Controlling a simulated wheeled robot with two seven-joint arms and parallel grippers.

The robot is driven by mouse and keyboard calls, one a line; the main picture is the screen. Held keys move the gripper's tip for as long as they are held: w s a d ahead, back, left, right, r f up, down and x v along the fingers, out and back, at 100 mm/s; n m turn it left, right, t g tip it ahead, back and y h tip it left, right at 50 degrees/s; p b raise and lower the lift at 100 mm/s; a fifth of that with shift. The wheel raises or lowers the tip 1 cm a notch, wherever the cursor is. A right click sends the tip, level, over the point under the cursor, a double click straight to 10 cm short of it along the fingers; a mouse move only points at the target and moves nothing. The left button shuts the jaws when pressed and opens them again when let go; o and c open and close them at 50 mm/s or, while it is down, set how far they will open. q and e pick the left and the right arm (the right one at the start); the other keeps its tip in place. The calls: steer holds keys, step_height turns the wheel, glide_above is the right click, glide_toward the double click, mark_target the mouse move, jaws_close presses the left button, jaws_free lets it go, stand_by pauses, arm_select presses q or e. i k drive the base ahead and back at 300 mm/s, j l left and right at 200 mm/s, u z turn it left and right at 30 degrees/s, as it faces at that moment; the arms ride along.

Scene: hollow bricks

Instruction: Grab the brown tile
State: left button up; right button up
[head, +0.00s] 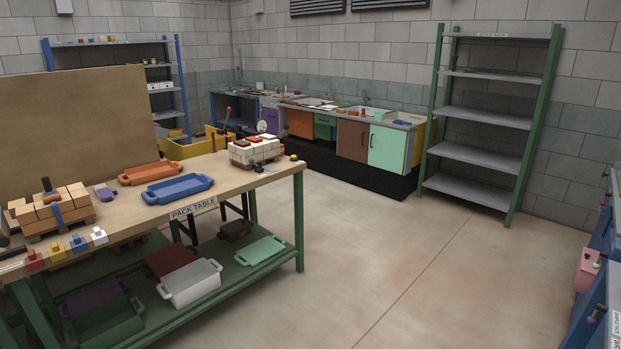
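No piece is clearly readable as a brown tile. A small dark brown block (235,229) lies on the lower shelf of the pack table, and its exact shape is hard to tell. A stack of pale and reddish-brown bricks (256,149) stands at the table's right end. A second stack of tan bricks (52,208) is at the left end. Neither of my grippers shows in the head view.
The pack table (228,181) bears an orange tray (152,173), a blue tray (178,189) and small coloured pieces. Trays crowd its lower shelf. The floor (400,250) right of the table is clear.

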mark_target(243, 144)
steer(key=i+l, duration=0.1)
steer(key=i, duration=0.8)
steer(key=i+u, duration=0.1)
steer(key=i, duration=0.8)
steer(key=i+l+u, duration=0.15)
steer(key=i+u, duration=0.25)
steer(key=i+l+u, duration=1.7)
steer(key=l, duration=0.3)
steer(key=i+l+u, duration=0.25)
steer(key=i+l, duration=0.1)
steer(key=l, duration=0.1)
